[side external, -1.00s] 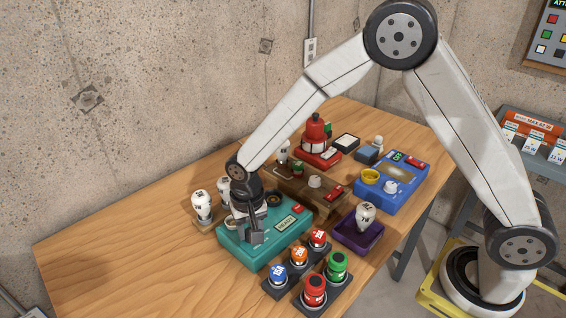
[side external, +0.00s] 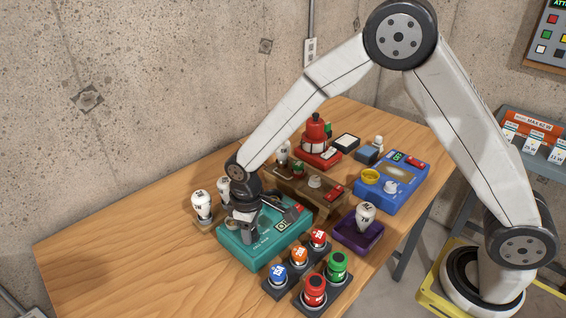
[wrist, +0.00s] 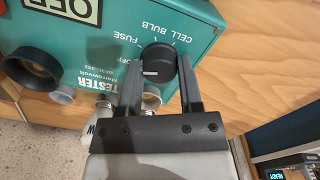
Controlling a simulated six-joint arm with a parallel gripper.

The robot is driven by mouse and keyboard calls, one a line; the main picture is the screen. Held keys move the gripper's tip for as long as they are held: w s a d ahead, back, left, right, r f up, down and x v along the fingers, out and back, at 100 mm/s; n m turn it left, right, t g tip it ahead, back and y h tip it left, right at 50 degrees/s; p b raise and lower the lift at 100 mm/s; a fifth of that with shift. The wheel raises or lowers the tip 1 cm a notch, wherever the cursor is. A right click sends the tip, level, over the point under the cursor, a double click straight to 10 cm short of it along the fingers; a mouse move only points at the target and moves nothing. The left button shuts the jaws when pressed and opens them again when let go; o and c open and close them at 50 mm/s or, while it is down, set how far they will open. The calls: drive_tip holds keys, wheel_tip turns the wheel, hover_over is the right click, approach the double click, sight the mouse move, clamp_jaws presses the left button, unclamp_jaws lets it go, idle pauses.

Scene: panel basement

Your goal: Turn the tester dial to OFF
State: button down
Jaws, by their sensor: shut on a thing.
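The teal tester (side external: 262,250) sits on the wooden table; it also fills the upper left of the wrist view (wrist: 85,45). In the wrist view its black dial (wrist: 158,58) has OFF, FUSE, CELL and BULB lettered around it. The dial's pale mark points to the OFF lettering. The tester's display (wrist: 62,10) reads OFF. My gripper (wrist: 160,66) is shut on the dial, one finger on each side of it. In the side view my gripper (side external: 250,232) is down at the tester and hides the dial.
Several coloured jars (side external: 314,289) stand in a dark rack in front of the tester. White bulbs (side external: 201,204) stand behind it at left. A purple tray (side external: 358,238) with a bulb and a blue device (side external: 395,187) lie to the right. The table's left end is clear.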

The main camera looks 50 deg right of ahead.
drive_tip(key=shift+n, duration=0.8)
drive_tip(key=shift+c, duration=1.3)
unclamp_jaws()
drive_tip(key=shift+r, duration=0.15)
drive_tip(key=shift+r, duration=3.8)
drive_tip(key=shift+d, duration=0.1)
